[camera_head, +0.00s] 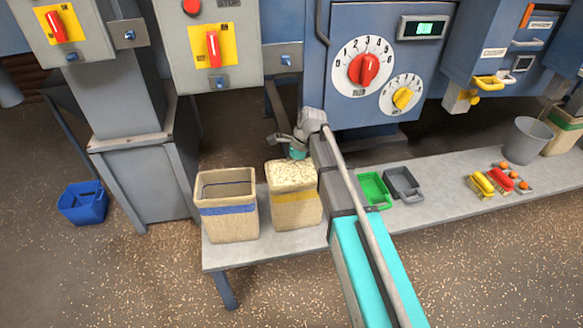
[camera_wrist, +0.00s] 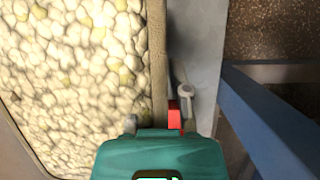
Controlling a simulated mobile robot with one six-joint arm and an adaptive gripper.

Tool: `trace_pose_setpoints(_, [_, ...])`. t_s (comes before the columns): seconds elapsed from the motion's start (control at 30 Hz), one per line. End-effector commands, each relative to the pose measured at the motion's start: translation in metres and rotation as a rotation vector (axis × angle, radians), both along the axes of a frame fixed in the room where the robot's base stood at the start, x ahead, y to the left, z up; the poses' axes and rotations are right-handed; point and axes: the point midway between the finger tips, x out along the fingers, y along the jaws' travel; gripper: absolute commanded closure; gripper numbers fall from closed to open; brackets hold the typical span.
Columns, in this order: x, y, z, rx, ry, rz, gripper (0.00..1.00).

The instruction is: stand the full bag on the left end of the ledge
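The full bag (camera_head: 296,208) is a tan sack with a yellow band, heaped with pale kernels. It stands upright on the ledge (camera_head: 440,204), right of another bag. In the wrist view its kernels (camera_wrist: 70,75) fill the left side, and its rim (camera_wrist: 157,60) runs down toward my gripper (camera_wrist: 160,122). My gripper looks open, with its fingers apart on either side of the rim line. In the head view my gripper (camera_head: 298,156) is at the bag's back edge; its fingertips are hard to see. Contact cannot be told.
A blue-banded bag (camera_head: 228,208), open and apparently empty, stands on the ledge's left end. A blue bin (camera_head: 83,203) is on the floor.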

Motion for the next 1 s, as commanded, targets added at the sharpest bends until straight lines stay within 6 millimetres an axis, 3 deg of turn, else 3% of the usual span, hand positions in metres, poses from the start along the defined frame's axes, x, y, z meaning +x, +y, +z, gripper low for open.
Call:
trace_pose_setpoints(0.57, [0.0, 0.0, 0.003, 0.0, 0.0, 0.0, 0.57])
trace_pose_setpoints(1.0, [0.004, -0.01, 0.032, 0.0, 0.0, -0.001, 0.57])
